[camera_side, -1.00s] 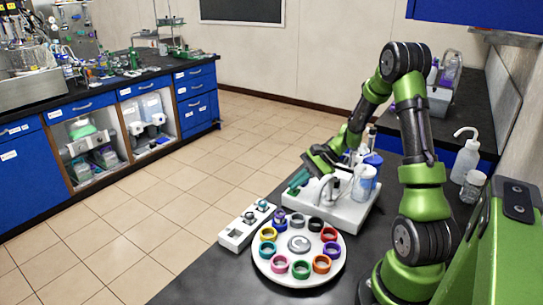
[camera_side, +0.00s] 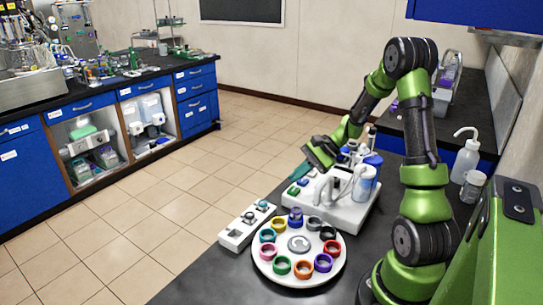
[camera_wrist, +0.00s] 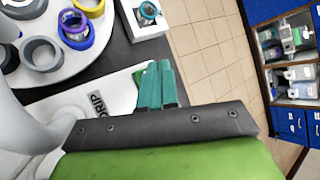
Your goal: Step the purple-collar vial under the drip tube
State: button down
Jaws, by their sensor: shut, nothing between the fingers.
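A round white carousel (camera_side: 259,262) carries a ring of coloured collars. A violet collar (camera_side: 323,262) is at its front right. A taller blue-violet collared vial (camera_side: 295,216) stands at the back, between the yellow and grey collars; it also shows in the wrist view (camera_wrist: 75,29). The white drip station (camera_side: 345,212) stands behind the carousel, with a pale curved tube. Which collar lies under the tube's outlet is unclear. The station's "DRIP" label (camera_wrist: 97,103) shows in the wrist view. My gripper (camera_side: 301,170), with teal fingers, is shut and empty above the station's green button end (camera_side: 294,190).
A white block with small holders (camera_side: 240,232) lies left of the carousel. A clear blue-topped container (camera_side: 365,182) stands on the station. A wash bottle (camera_side: 465,155) and a jar (camera_side: 473,187) stand at the right. The dark bench front is clear.

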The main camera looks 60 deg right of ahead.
aim_at(297, 190)
jog(key=shift+r, duration=2.05)
dwell(0.9)
notch_tip(297, 190, up, 4)
jog(key=shift+f, duration=0.1)
jog(key=shift+f, duration=0.1)
jog(key=shift+f, duration=4.35)
jog(key=shift+f, duration=0.4)
